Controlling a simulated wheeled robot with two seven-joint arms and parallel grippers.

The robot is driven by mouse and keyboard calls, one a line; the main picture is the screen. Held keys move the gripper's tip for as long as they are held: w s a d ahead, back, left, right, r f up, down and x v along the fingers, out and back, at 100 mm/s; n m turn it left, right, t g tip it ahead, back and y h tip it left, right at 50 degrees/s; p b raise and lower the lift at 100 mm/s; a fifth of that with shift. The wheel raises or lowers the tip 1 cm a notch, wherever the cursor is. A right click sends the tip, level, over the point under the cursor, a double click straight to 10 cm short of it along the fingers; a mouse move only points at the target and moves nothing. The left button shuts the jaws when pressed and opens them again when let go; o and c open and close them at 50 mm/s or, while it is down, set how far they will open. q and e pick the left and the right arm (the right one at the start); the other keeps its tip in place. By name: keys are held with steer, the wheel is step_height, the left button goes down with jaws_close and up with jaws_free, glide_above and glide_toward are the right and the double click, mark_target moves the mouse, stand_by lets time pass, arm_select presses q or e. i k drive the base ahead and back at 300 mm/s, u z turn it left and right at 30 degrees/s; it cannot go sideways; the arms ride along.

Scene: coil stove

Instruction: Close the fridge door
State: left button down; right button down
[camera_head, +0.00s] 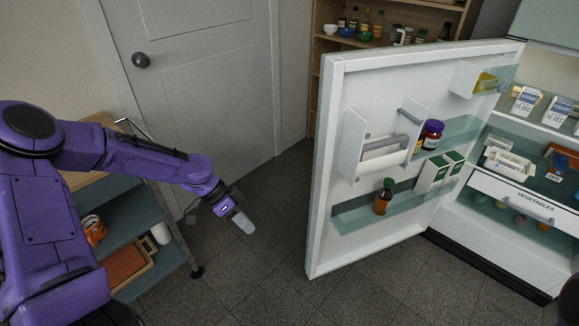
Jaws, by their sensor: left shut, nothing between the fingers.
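The fridge door (356,221) stands wide open, swung out toward the middle of the view, with its inner side and shelves facing me. It holds a brown bottle (383,199), a dark jar (432,132) and white-green cartons (432,174). The fridge body (483,218) is at the right, its shelves and vegetable drawer exposed. My left gripper (243,222) is shut and empty, left of the door's free edge and apart from it, above the floor. My right gripper is not in view; only a dark piece shows at the lower right corner.
A shelved trolley (152,238) stands at the left beneath my left arm. A closed grey room door (208,75) and a wooden shelf with bottles (327,75) are behind. The dark tiled floor (275,215) between my left gripper and the fridge door is clear.

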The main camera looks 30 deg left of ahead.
mark_target(364, 95)
steer(key=u, duration=0.25)
steer(key=i, duration=1.3)
steer(key=z, duration=0.6)
